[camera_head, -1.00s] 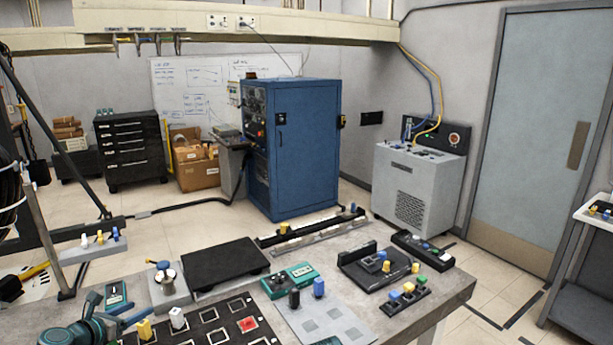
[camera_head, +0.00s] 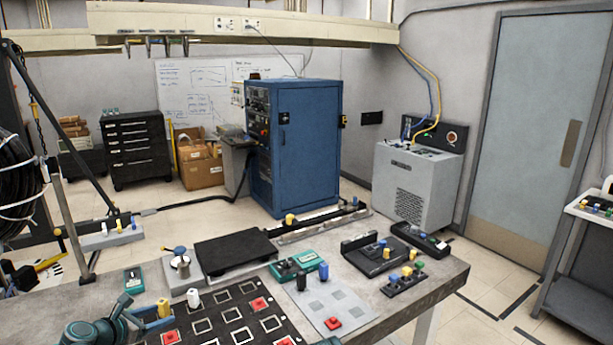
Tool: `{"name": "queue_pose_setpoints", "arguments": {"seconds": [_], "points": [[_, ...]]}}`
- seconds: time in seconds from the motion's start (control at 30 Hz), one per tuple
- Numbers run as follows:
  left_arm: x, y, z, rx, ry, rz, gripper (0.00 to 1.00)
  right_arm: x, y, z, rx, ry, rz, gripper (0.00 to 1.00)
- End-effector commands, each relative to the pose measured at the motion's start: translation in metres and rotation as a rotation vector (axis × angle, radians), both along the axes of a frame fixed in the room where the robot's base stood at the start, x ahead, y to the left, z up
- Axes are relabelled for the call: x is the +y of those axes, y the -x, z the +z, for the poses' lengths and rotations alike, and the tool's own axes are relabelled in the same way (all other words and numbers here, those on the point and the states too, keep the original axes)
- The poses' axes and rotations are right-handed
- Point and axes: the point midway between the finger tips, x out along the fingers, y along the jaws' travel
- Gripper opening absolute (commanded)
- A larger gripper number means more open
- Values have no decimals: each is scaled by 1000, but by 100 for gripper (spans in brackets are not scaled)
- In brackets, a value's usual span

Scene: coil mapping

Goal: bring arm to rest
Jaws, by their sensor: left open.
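My left gripper (camera_head: 145,314) is at the lower left, its teal arm coming in from the bottom left corner. Its jaws are apart, with no object clearly held. A yellow peg (camera_head: 163,307) stands close to its fingertips; I cannot tell whether they touch. A white peg (camera_head: 193,298) stands just to the right on the black mat (camera_head: 212,312), which has white square outlines and red squares. My right gripper is not clearly in view.
The grey table (camera_head: 440,275) also carries a black plate (camera_head: 237,252), a teal block (camera_head: 294,267), a pale grey sheet (camera_head: 352,309) and dark trays with coloured pegs (camera_head: 404,282). A cable coil (camera_head: 20,185) hangs at left.

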Motion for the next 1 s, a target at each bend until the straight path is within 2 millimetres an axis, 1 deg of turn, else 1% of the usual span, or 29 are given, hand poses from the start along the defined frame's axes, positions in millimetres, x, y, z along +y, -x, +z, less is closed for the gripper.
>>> {"name": "queue_pose_setpoints", "arguments": {"seconds": [0.03, 0.07, 0.17, 0.27, 0.37, 0.43, 0.47, 0.5, 0.57, 0.6, 0.67, 0.7, 0.77, 0.8, 0.83, 0.9, 1.0], "points": [[-14, -1, -4, 7, -35, -44, 64, 0, 0, -1, 0, 0, 0, 50], [-21, 0, -7, 11, -59, -69, 64, 0, 0, -1, 0, 0, 0, 50], [-50, 1, -17, 24, -156, -180, 64, 0, 0, -2, 0, 0, 0, 50], [-84, 5, -30, 37, -274, -318, 64, 0, 0, -2, 0, 0, 0, 50], [-125, 13, -46, 45, -419, -500, 64, 0, 0, -4, 0, 0, 0, 50], [-158, 24, -60, 45, -544, -667, 64, 0, 0, -5, 0, 0, 0, 50], [-174, 30, -66, 43, -602, -750, 64, 0, 0, -5, 0, 0, 0, 50], [-195, 40, -75, 37, -687, -872, 64, 0, 0, -6, 0, 0, 0, 50], [-224, 56, -87, 22, -811, -1062, 64, 0, 0, -7, 0, 0, 0, 50], [-240, 68, -95, 9, -891, -1190, 64, 0, 0, -8, 0, 0, 0, 50], [-263, 87, -105, -15, -1004, -1383, 64, 0, 0, -9, 0, 0, 0, 50], [-275, 100, -111, -34, -1075, -1513, 64, 0, 0, -10, 0, 0, 0, 50], [-291, 118, -118, -65, -1174, -1705, 64, 0, 0, -11, 0, 0, 0, 50], [-300, 130, -122, -88, -1231, -1829, 64, 0, 0, -11, 0, 0, 0, 50], [-306, 139, -124, -103, -1270, -1919, 64, 0, 0, -12, 0, 0, 0, 50], [-315, 156, -128, -140, -1349, -2112, 64, 0, 0, -12, 0, 0, 0, 50], [-324, 175, -131, -184, -1425, -2337, 64, 0, 0, -13, 0, 0, 0, 50]]}}
